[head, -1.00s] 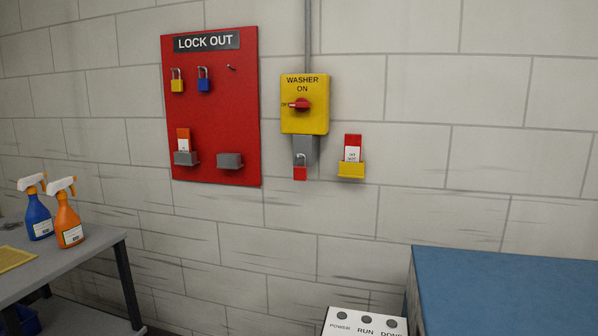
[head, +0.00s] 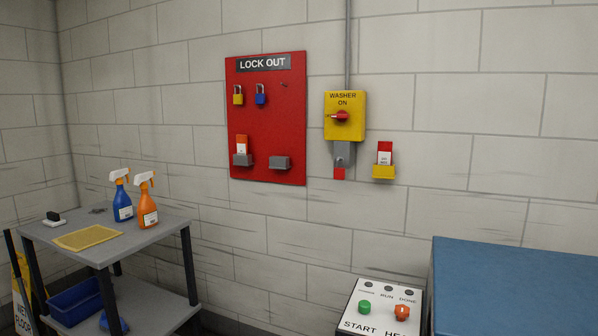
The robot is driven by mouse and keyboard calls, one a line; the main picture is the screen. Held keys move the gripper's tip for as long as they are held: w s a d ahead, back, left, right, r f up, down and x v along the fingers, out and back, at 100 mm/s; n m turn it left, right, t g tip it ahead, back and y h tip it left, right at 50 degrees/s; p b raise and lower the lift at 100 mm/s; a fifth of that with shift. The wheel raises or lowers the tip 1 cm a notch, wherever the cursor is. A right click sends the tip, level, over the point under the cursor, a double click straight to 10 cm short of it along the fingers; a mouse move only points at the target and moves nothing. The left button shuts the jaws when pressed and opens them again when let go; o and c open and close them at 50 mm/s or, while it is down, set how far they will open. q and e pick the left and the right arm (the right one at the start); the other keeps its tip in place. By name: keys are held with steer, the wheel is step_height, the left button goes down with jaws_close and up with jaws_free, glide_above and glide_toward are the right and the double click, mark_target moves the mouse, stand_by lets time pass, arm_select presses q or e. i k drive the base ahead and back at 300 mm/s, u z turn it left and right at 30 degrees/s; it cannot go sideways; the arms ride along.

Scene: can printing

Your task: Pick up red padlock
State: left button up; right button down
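The red padlock (head: 339,173) hangs at the grey hasp plate (head: 342,152) under the yellow washer switch box (head: 344,113) on the wall. Its red body shows small below the plate. Its shackle is too small to make out clearly. The switch box has a red knob (head: 342,116) and the words "WASHER ON". Neither of my grippers is in view.
The red lock-out board (head: 270,135) holds a yellow padlock (head: 238,98) and a blue padlock (head: 261,98). A yellow tag holder (head: 383,172) is right of the switch. A grey cart (head: 160,237) stands left, a control panel (head: 378,311) and blue-topped unit (head: 520,285) right.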

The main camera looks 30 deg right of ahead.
mark_target(339, 173)
steer(key=u, duration=0.2)
steer(key=i, duration=1.9)
steer(key=z, duration=0.95)
steer(key=i, duration=1.05)
steer(key=z, duration=1.2)
